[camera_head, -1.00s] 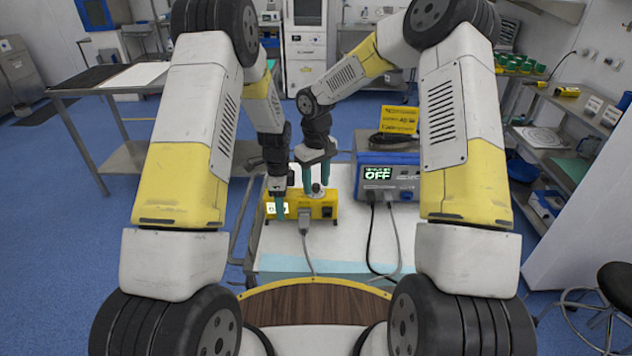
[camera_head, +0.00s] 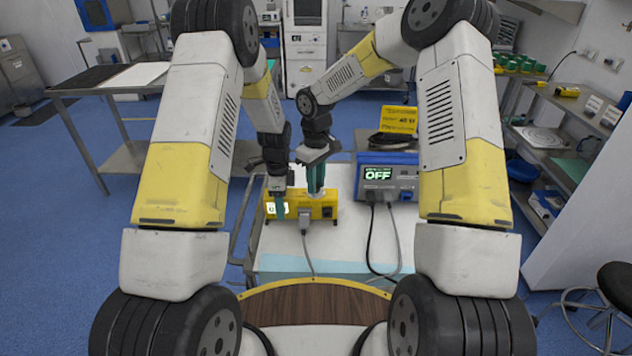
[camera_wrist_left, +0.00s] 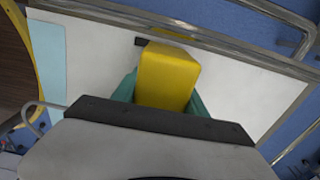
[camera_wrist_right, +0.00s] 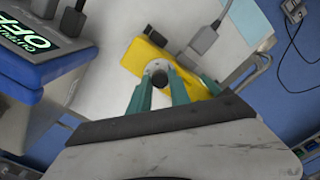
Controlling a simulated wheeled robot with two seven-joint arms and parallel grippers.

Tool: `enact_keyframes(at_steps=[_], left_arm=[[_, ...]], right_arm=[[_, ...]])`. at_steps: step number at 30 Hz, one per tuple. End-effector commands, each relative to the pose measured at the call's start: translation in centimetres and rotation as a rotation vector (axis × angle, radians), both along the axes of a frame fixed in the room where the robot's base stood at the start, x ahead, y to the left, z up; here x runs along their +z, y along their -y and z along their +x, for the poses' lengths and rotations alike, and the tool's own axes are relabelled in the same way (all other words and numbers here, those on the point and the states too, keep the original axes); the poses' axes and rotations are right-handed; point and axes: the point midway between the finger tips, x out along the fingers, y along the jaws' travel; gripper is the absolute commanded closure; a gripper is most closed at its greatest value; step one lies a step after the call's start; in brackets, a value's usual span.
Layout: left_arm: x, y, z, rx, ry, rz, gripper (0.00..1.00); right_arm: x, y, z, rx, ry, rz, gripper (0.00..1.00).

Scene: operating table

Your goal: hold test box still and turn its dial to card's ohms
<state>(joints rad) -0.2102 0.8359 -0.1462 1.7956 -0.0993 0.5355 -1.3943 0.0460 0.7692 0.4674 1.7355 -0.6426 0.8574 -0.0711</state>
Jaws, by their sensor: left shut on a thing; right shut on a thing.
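My left gripper (camera_head: 279,208) is shut on that left end; the left wrist view shows teal fingers on both sides of the yellow box (camera_wrist_left: 167,80). My right gripper (camera_head: 316,188) comes down from above, shut on the dial (camera_wrist_right: 159,77) on the box's top. The yellow card (camera_head: 398,120) stands behind the blue unit; its print is not clearly legible.
The blue unit (camera_head: 388,172) with a screen reading OFF stands right of the box. Grey and black cables run over the white cart top (camera_head: 340,245), one plugged into the box front (camera_head: 304,222). The cart's front area is otherwise clear.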

Motion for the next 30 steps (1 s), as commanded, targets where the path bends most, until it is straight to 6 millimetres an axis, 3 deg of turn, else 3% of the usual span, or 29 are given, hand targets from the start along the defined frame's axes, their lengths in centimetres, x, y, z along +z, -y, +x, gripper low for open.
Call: enact_keyframes(at_steps=[30], left_arm=[[-0.01, -0.05, -0.01, -0.001, 0.0, 0.001, 1.0]], right_arm=[[0.01, 0.06, 0.03, 0.959, 0.001, -0.001, 1.0]])
